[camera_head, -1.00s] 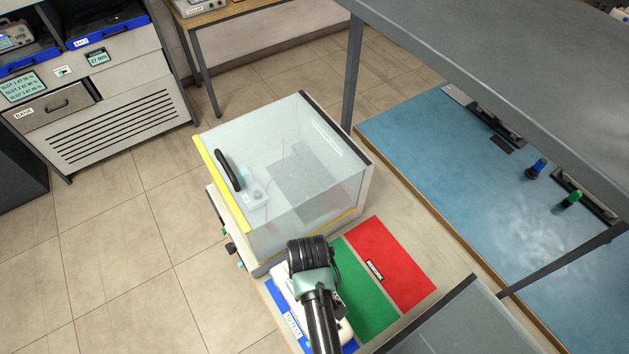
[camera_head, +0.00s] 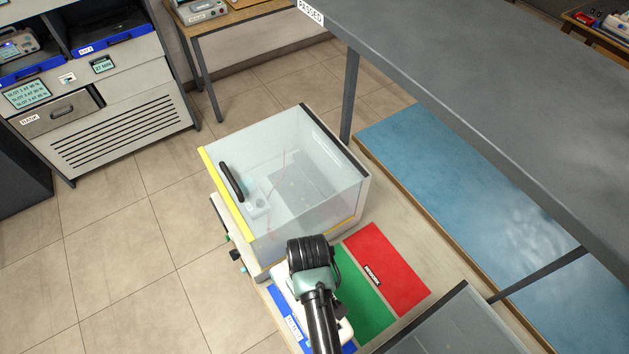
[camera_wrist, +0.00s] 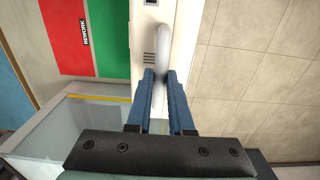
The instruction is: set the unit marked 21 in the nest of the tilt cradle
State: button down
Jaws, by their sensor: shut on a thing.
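A white unit (camera_head: 344,331) is mostly hidden under my arm at the bottom of the head view, over the blue patch. In the wrist view the pale body of the unit (camera_wrist: 149,30) has a vent and a rounded grey-white handle (camera_wrist: 162,45). My gripper (camera_wrist: 160,74) is shut on this handle, one blue finger on each side. The fingertips are hidden behind my wrist in the head view. No number shows on the unit, so I cannot tell whether it is 21. I cannot make out the tilt cradle in either view.
A clear-walled box (camera_head: 290,180) with a yellow edge and black handle stands just beyond my gripper. Green (camera_head: 362,305) and red (camera_head: 385,270) patches lie to the right. A grey raised surface (camera_head: 480,90) marked PASSED overhangs at right. The tiled floor at left is clear.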

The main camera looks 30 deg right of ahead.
jog(key=shift+r, duration=1.15)
